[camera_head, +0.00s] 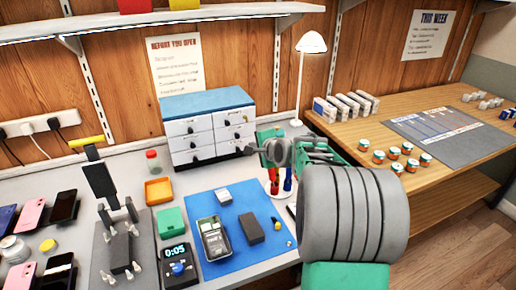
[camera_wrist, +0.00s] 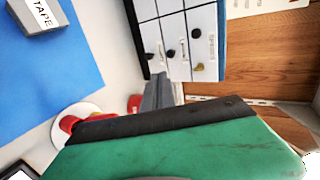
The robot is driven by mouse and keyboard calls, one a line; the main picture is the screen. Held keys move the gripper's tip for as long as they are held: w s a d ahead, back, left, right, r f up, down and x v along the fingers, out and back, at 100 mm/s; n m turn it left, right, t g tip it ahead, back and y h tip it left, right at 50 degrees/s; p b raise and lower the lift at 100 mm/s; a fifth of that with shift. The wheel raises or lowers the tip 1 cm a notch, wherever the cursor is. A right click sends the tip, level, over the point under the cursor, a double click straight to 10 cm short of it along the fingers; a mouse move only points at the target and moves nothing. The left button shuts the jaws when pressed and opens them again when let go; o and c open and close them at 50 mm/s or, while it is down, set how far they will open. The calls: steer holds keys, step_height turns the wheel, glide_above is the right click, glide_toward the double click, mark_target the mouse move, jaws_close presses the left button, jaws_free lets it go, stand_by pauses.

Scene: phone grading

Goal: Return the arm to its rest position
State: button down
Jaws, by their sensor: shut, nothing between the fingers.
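My arm reaches in from the lower right in the head view, with a large grey ribbed section and green links. My gripper (camera_head: 250,149) is at its far end, above the bench in front of the right side of the drawer cabinet (camera_head: 208,128). In the wrist view my gripper (camera_wrist: 157,92) shows as narrow grey fingers held together beyond the green and black housing. The fingers are shut and empty. The cabinet fronts (camera_wrist: 180,45) appear just past them. Part of the bench behind my arm is hidden.
Red and blue-handled tools stand below my gripper. A lamp (camera_head: 311,43) stands behind. A wooden side table (camera_head: 440,163) holds several small tins.

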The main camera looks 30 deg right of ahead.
steer(key=s+a+r+n+g+y+p, duration=0.1)
steer(key=s+a+r+n+g+p, duration=0.15)
steer(key=s+a+n+p, duration=0.35)
steer(key=s+a+r+n+g+p, duration=0.25)
steer(key=s+a+n, duration=0.25)
steer(key=s+a, duration=0.4)
steer(key=s+a+n+g+p, duration=0.1)
steer(key=s+a+n+g, duration=0.1)
steer(key=s, duration=0.5)
steer(key=s+a+f+n+g+p, duration=0.1)
steer(key=s+a+n+g, duration=0.1)
steer(key=s+n, duration=0.3)
steer(key=s, duration=0.3)
steer(key=shift+a+n+h, duration=0.25)
steer(key=shift+n+h, duration=0.05)
steer(key=c, duration=2.1)
jaws_free()
steer(key=shift+w, duration=0.1)
